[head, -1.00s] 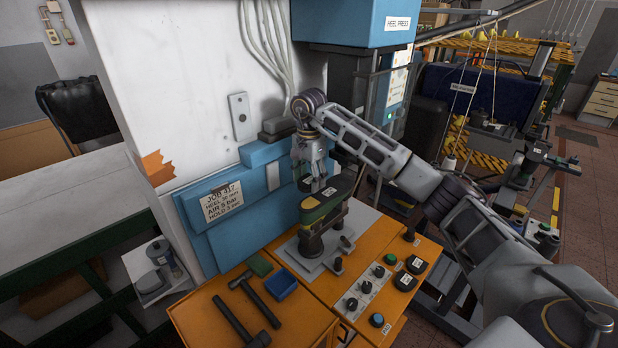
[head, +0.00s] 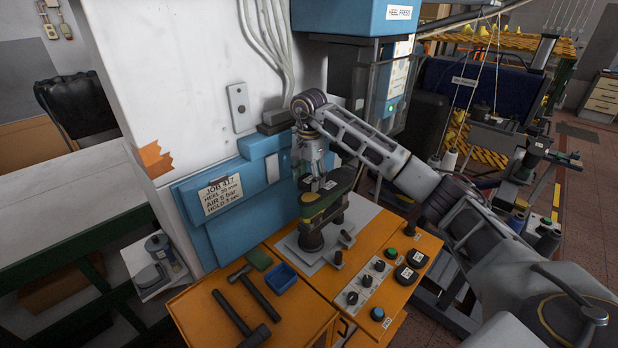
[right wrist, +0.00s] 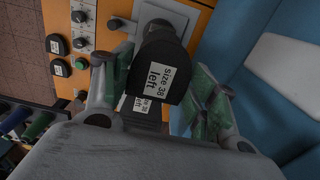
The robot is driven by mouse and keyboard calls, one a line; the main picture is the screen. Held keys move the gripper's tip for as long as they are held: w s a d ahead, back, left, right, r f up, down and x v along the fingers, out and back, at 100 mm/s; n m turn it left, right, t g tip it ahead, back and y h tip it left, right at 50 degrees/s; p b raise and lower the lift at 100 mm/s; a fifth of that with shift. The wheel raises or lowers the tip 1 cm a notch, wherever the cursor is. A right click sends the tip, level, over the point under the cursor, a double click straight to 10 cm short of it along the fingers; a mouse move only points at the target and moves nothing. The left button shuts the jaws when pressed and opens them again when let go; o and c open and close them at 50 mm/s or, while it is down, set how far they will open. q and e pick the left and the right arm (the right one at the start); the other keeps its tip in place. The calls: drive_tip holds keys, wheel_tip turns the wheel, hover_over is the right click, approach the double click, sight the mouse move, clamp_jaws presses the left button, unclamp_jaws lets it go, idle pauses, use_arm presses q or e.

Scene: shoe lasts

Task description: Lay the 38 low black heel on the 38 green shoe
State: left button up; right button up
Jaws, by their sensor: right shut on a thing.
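My right gripper (head: 318,180) comes down over the green shoe (head: 318,207), which sits raised on a dark post above a grey plate. The gripper is shut on the low black heel (right wrist: 162,55), which lies between its green-padded fingers in the right wrist view. The heel's white label reads "Size 38 left". A second, partly covered label with similar wording shows beside it. In the head view the heel is at or just over the shoe; I cannot tell whether they touch. My left gripper is not in view.
Two black labelled blocks (head: 406,274) lie on the orange console near knobs and buttons. Hammers (head: 262,293) and a blue tray (head: 281,279) lie at its front left. The blue press housing (head: 225,215) stands close behind the gripper.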

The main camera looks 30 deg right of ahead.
sight(309, 197)
drive_tip(key=shift+f, duration=0.25)
drive_tip(key=shift+f+b, duration=1.2)
drive_tip(key=shift+f, duration=0.7)
drive_tip(key=shift+f, duration=0.3)
drive_tip(key=o, duration=1.1)
drive_tip(key=shift+r, duration=6)
